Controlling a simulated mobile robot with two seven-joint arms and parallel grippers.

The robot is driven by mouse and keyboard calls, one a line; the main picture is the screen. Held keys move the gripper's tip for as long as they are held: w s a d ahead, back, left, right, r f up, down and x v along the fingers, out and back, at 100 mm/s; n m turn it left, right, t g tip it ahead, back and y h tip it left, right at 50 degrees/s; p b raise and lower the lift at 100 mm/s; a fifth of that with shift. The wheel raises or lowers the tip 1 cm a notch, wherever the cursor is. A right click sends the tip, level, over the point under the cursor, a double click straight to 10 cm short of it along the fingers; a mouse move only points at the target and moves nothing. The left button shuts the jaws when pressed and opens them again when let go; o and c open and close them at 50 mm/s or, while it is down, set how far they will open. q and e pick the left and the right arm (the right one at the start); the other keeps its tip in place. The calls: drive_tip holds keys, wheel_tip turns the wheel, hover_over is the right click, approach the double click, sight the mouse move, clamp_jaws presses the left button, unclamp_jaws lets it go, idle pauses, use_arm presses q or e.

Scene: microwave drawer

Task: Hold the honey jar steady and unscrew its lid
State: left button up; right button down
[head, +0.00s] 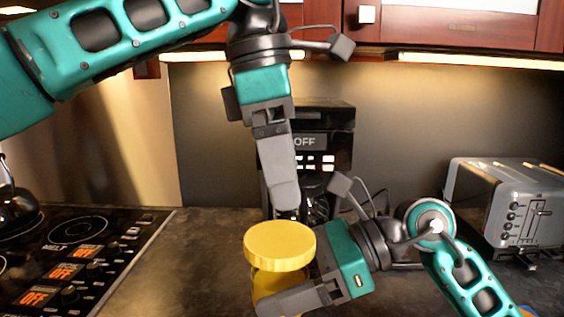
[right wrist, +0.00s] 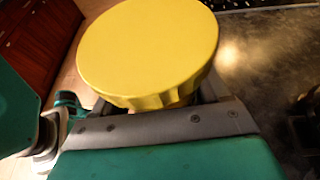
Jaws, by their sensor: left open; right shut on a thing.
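The honey jar (head: 270,282) stands upright near the front of the dark counter, with its wide yellow lid (head: 280,245) on top. My right gripper (head: 300,298) is shut on the jar's body from the right, below the lid. The lid (right wrist: 148,50) fills the upper middle of the right wrist view and hides most of the jar and the fingertips. My left gripper (head: 285,200) points down from above, its fingers just above and behind the lid in the picture, apart from it. It is open, though its fingers overlap from this angle.
A black coffee maker (head: 325,140) stands behind the left gripper. A grey toaster (head: 505,205) is at the right. A stove (head: 75,255) with lit displays is at the left, with a dark kettle (head: 15,212). Counter (head: 200,255) left of the jar is clear.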

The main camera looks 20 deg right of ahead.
sight(282, 236)
use_arm(q)
drive_tip(key=shift+s+a+r+t+y, duration=0.2)
drive_tip(key=shift+s+t+y, duration=0.3)
drive_tip(key=shift+y, duration=0.6)
drive_tip(key=shift+f, duration=4)
drive_tip(key=shift+c, duration=0.5)
drive_tip(key=c, duration=0.8)
drive_tip(key=n, duration=0.6)
drive_tip(key=shift+w+a+r+n, duration=0.1)
drive_tip(key=shift+w+n, duration=0.05)
drive_tip(key=shift+n, duration=0.25)
drive_tip(key=o, duration=0.9)
